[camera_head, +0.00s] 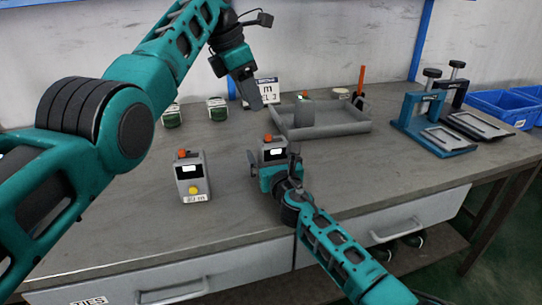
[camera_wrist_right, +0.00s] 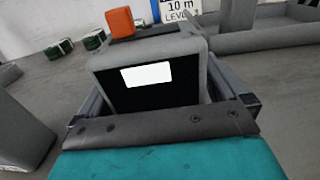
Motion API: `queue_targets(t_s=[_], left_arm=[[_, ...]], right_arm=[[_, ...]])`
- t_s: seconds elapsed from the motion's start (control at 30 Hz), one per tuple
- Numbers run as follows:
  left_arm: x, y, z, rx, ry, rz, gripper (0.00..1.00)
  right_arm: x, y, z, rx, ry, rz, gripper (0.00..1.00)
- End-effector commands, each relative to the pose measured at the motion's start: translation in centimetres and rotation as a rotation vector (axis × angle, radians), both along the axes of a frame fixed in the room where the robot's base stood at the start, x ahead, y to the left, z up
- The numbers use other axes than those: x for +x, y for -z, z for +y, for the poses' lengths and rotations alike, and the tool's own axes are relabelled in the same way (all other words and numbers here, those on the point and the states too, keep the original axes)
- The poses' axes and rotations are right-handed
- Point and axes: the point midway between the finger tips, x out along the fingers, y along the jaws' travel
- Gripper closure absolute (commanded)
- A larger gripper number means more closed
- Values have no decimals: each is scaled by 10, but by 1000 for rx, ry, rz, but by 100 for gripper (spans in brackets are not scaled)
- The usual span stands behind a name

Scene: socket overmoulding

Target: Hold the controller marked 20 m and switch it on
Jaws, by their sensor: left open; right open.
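The controller marked 20 m (camera_head: 191,180) stands upright on the bench, a grey box with an orange knob on top, a dark panel with a white screen, and a yellow button. No gripper touches it. A second grey controller (camera_head: 273,151) stands to its right. My right gripper (camera_head: 271,166) is open with its fingers on either side of this second controller, whose lower front and label are hidden. It fills the middle of the right wrist view (camera_wrist_right: 150,80); contact is unclear. My left gripper (camera_head: 249,90) is open and empty above the back of the bench.
A grey tray (camera_head: 335,130) lies behind the second controller. Two green-and-white items (camera_head: 217,109) stand at the back left. A sign (camera_wrist_right: 180,10) reads 10 m. A teal press-like fixture (camera_head: 425,127) and blue bins (camera_head: 505,107) are at the right. The right front bench is clear.

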Motion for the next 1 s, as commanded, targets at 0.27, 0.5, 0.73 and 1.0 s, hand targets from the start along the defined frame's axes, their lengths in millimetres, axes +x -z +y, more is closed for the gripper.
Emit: queue_targets(t_s=[0.27,0.5,0.73,1.0], left_arm=[[0,0,0,0,0,0,57],[0,0,0,0,0,0,57],[0,0,0,0,0,0,57],[1,4,1,-31,9,2,72]], right_arm=[[0,0,0,0,0,0,2],[0,0,0,-1,0,0,25],[0,0,0,-1,0,0,47],[0,1,0,-1,0,1,58]])
